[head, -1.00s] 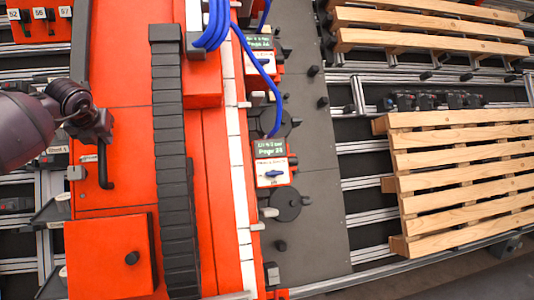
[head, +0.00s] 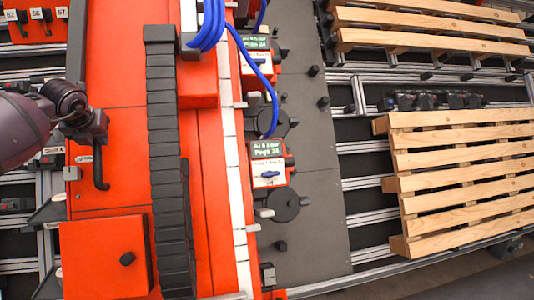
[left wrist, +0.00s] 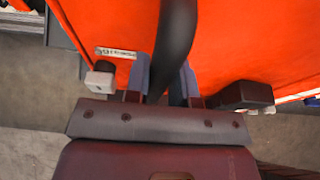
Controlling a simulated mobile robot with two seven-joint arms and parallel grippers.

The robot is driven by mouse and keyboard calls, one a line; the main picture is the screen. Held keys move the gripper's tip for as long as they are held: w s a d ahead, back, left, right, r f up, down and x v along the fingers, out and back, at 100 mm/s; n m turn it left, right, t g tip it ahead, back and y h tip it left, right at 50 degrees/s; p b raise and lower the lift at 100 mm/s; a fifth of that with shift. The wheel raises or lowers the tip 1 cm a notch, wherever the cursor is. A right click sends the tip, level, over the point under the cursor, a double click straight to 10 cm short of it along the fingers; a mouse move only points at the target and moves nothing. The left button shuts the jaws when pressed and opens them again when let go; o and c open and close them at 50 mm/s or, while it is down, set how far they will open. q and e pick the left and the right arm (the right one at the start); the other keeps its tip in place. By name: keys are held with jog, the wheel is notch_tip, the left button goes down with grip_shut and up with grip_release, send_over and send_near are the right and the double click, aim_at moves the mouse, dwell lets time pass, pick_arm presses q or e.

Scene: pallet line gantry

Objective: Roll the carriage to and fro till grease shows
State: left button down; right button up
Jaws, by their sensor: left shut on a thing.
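The orange carriage (head: 115,190) fills the left middle of the head view, with a black bent handle (head: 99,170) near its left edge. My left gripper (head: 97,130) comes in from the left and is shut on this handle. In the left wrist view, the gripper's fingers (left wrist: 166,85) stand either side of the black handle (left wrist: 175,40), against the orange face. A white rail strip (head: 233,170) runs along the right of the orange body. I cannot make out any grease. My right gripper is not in view.
A black cable chain (head: 165,130) runs down the orange body, with an orange box (head: 105,260) at lower left. Blue hoses (head: 210,25) hang at the top. A small unit with a lit screen (head: 267,149) stands right of the rail. Wooden pallets (head: 460,170) lie on the right.

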pick_arm(q)
jog(key=shift+s+a, duration=0.15)
jog(key=shift+a, duration=0.5)
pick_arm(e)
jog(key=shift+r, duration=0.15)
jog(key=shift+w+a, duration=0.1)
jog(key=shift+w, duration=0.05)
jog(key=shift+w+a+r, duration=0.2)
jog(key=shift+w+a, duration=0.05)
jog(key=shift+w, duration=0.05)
pick_arm(q)
jog(key=shift+d, duration=0.1)
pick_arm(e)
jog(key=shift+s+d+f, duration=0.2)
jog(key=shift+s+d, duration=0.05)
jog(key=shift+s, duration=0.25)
pick_arm(q)
jog(key=shift+d, duration=0.15)
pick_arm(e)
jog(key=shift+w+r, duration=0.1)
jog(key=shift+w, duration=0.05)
